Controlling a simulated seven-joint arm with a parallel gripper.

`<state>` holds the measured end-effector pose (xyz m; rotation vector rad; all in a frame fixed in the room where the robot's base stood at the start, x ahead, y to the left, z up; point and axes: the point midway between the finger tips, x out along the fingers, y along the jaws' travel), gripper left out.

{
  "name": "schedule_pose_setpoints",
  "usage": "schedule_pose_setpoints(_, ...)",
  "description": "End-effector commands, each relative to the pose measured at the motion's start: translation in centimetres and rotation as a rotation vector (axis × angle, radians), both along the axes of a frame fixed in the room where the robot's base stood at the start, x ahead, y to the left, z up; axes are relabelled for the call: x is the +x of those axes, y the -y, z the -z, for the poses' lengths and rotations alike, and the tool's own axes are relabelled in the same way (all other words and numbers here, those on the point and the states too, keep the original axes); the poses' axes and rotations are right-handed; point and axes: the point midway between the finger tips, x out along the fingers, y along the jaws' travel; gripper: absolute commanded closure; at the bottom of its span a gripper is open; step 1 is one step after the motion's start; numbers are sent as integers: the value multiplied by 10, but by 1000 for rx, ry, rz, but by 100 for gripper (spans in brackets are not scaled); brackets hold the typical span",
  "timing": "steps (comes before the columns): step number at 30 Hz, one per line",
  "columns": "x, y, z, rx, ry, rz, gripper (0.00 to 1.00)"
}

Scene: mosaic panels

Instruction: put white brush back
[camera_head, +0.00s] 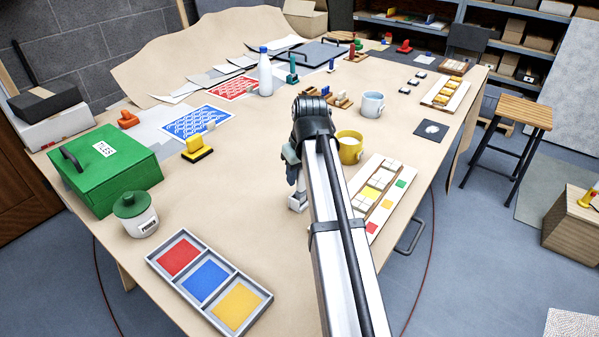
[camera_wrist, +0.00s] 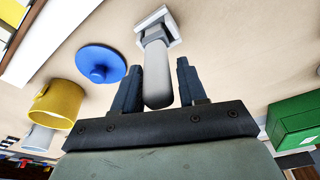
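The white brush has a pale grey handle and a square white base. In the wrist view its handle (camera_wrist: 157,75) points toward my palm, between my two fingers. In the head view its white base (camera_head: 297,202) is on the table, just left of my arm. My gripper (camera_wrist: 158,82) is open around the handle, and a narrow gap shows at the right finger. Contact with the left finger is unclear. In the head view my gripper (camera_head: 295,178) points down over the brush, and my arm hides part of the area behind it.
A yellow mug (camera_head: 350,148) and a tile panel (camera_head: 378,198) stand right of my arm. A blue round lid (camera_wrist: 101,63) lies near the brush. A yellow brush (camera_head: 197,152), green box (camera_head: 108,168) and paint tray (camera_head: 209,280) are left. Table left of my gripper is clear.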

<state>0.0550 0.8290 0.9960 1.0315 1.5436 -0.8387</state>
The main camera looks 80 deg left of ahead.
Motion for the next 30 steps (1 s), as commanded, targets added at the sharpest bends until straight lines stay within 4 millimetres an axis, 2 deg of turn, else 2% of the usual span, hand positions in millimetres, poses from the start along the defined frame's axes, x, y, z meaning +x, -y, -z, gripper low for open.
schedule_pose_setpoints(1,0,0,0,0,0,0,54)
schedule_pose_setpoints(4,0,0,0,0,0,0,44)
schedule_pose_setpoints(11,0,0,0,0,0,0,43)
schedule_pose_setpoints(16,0,-1,-10,1,0,0,43)
schedule_pose_setpoints(20,1,2,-27,1,1,0,43)
schedule_pose_setpoints(30,6,14,-92,1,1,0,43)
